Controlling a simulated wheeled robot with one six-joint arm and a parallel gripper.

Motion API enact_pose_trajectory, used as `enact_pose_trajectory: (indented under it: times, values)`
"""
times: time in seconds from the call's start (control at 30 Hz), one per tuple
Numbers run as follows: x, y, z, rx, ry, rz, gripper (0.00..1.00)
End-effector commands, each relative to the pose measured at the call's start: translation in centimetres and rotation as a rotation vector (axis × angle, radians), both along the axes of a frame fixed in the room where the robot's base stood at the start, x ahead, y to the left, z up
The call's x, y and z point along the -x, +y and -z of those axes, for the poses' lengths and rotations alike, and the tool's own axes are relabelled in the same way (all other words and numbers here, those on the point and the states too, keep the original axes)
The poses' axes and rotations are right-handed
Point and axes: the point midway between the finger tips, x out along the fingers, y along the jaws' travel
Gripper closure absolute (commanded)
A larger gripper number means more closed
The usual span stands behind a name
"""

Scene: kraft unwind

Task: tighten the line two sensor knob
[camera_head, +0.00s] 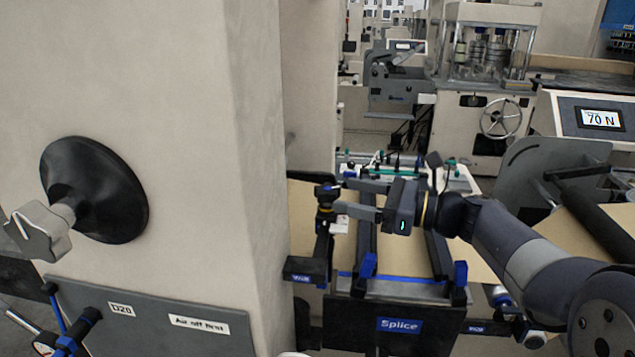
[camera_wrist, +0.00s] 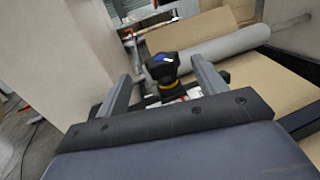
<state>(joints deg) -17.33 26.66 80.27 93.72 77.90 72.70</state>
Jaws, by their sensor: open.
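A small black knob (camera_head: 328,194) with a blue mark on top sits on a dark upright bracket left of the splice table. In the wrist view the knob (camera_wrist: 163,66) shows a yellow ring at its base. My gripper (camera_head: 341,195) is open and reaches in from the right, with its fingertips close to the knob. In the wrist view the knob stands in the gap between the two fingers (camera_wrist: 161,72), near their tips. I see gaps on both sides and cannot make out contact. No label naming line two is readable at the knob.
A beige column (camera_head: 255,170) stands close on the left, with a big grey star knob (camera_head: 40,232) on a black disc. The splice table's blue-marked rails (camera_head: 400,278) lie below my arm. A display (camera_head: 601,118) reading 70 N is at right. A grey roller (camera_wrist: 215,50) lies beyond the knob.

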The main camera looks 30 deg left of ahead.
Motion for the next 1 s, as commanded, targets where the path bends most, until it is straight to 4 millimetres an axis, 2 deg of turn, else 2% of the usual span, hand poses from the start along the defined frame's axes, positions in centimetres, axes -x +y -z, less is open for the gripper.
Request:
enact_pose_trajectory:
  times: [0.2,0.4,0.57,0.83,1.0]
  values:
    - [0.4,4.4,-0.2,0.001,0.001,-0.004,0.33]
    - [0.6,7.0,-0.1,0.000,0.001,-0.001,0.33]
    - [0.6,7.9,0.0,0.000,0.000,0.000,0.33]
    - [0.6,7.9,0.0,0.000,0.000,0.001,0.34]
    - [0.6,7.9,0.0,0.000,0.000,0.001,0.48]
